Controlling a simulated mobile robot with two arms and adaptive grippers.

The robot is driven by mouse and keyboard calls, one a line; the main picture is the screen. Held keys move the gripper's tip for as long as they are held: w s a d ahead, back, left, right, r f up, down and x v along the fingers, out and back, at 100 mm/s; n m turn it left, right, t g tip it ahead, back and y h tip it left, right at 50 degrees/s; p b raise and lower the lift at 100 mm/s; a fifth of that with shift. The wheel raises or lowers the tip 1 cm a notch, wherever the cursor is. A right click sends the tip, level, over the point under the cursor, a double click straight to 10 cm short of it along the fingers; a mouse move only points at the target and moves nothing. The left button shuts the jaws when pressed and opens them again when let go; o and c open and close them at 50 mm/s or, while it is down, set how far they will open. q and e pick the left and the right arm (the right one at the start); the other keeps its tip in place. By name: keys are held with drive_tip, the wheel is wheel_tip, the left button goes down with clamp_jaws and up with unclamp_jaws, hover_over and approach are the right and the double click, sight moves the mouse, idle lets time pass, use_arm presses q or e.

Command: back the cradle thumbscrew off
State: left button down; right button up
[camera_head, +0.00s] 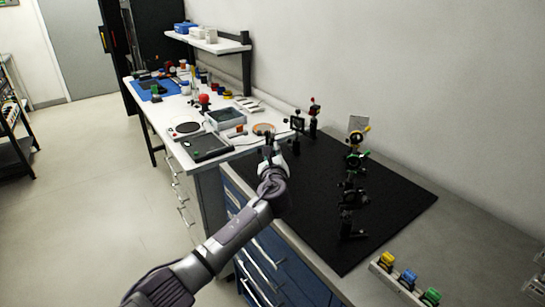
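My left gripper (268,142) is at the end of the arm that comes in from the lower left. No cradle or thumbscrew can be made out with certainty; one may be among the small dark mounts. Dark optical mounts (354,160) with yellow and green parts stand in a row on the mat, right of the gripper. My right gripper is not in view.
Two more mounts (297,122) stand at the mat's back left. A rack (381,266) with yellow, blue and green pieces lies at the front right. The white bench (247,142) behind is crowded with instruments and a red ball (204,98). The mat's right part is clear.

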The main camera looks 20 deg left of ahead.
use_arm(q)
drive_tip(key=shift+n+b, duration=5.05)
drive_tip(key=shift+n, duration=3.45)
drive_tip(key=c, duration=1.1)
unclamp_jaws()
drive_tip(key=shift+n, duration=0.3)
drive_tip(key=v, duration=1.2)
